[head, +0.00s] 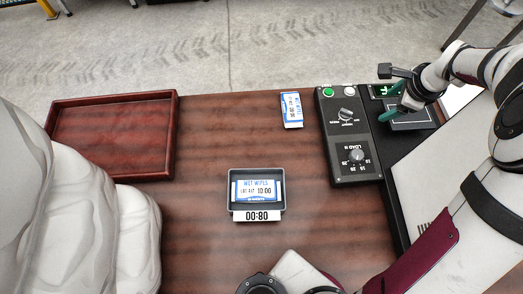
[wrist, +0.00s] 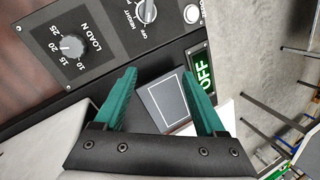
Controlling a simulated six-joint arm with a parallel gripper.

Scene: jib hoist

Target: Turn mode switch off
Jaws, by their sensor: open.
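The mode switch (head: 347,115) is a grey rotary knob on the black control panel (head: 338,173). In the wrist view the knob (wrist: 147,10) is cut by the top edge, with OFF and HEIGHT labels beside it. I cannot tell which label its pointer faces. My gripper (head: 393,113) has green fingers and is to the right of the panel. In the wrist view my gripper (wrist: 157,75) is open and empty, apart from the knob, with a dark pad outlined in white (wrist: 168,104) between its fingers. A small display (wrist: 202,75) shows OFF in green.
The panel also bears a LOAD N dial (head: 357,155), a green button (head: 328,92) and a white button (head: 349,91). A wipes pack (head: 291,110) lies left of the panel. A small tray (head: 234,204) holds another pack. A red wooden tray (head: 174,135) is at left.

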